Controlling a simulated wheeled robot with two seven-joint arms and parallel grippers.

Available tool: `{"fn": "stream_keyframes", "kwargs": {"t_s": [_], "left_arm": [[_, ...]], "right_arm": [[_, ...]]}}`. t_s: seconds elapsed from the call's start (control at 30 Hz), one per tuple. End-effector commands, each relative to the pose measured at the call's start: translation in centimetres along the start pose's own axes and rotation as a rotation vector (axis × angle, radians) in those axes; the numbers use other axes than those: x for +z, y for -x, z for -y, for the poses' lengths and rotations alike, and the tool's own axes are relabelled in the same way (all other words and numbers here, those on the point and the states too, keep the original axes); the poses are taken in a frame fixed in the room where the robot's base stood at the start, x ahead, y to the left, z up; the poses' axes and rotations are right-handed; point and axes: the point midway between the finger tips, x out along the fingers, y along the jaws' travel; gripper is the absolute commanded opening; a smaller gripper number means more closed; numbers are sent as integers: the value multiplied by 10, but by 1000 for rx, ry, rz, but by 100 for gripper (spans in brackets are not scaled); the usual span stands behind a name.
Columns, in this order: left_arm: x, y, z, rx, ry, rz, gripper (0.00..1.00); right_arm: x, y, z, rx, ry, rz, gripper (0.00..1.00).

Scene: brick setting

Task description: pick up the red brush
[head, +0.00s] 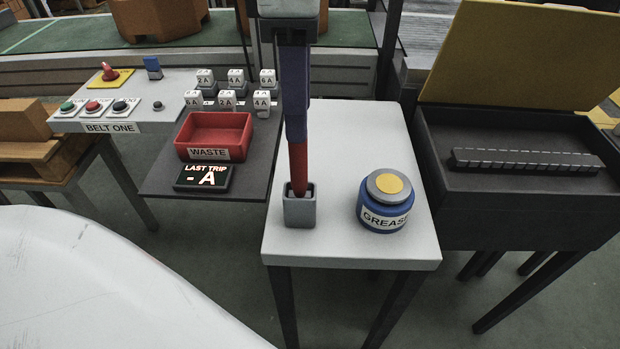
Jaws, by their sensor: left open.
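The red brush (298,168) stands upright in a small grey square holder (300,209) on the white table. Only its lower red part shows clearly. My left gripper (296,125) comes down from the top of the head view, pointing down, in line with the brush. Its bluish-purple fingers are seen nearly edge-on and cover the upper part of the brush. The jaws are open; whether they touch the brush cannot be told. My right gripper is not in view.
A blue grease jar (384,219) stands right of the holder on the white table (345,130). Left are a red waste tray (214,131), a display (204,178), several labelled blocks and a button panel (135,103). An open dark case (510,215) is at right.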

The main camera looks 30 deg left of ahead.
Motion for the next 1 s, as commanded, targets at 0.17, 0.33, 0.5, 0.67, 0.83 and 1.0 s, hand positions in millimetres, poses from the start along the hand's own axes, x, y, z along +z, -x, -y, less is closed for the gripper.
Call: {"fn": "stream_keyframes", "kwargs": {"t_s": [0.17,0.33,0.5,0.67,0.83,1.0], "left_arm": [[-1,-29,1,-4,-1,-2,41],[0,-46,0,-3,0,0,41],[-1,-62,0,-5,-1,0,41],[-1,-87,0,-5,0,0,41],[-1,-100,-1,-1,1,1,41],[-1,-100,-1,0,1,2,41]], "right_arm": [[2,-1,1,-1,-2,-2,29],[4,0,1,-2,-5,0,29],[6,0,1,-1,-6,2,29],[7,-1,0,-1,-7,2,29],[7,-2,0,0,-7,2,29],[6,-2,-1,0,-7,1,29]]}}
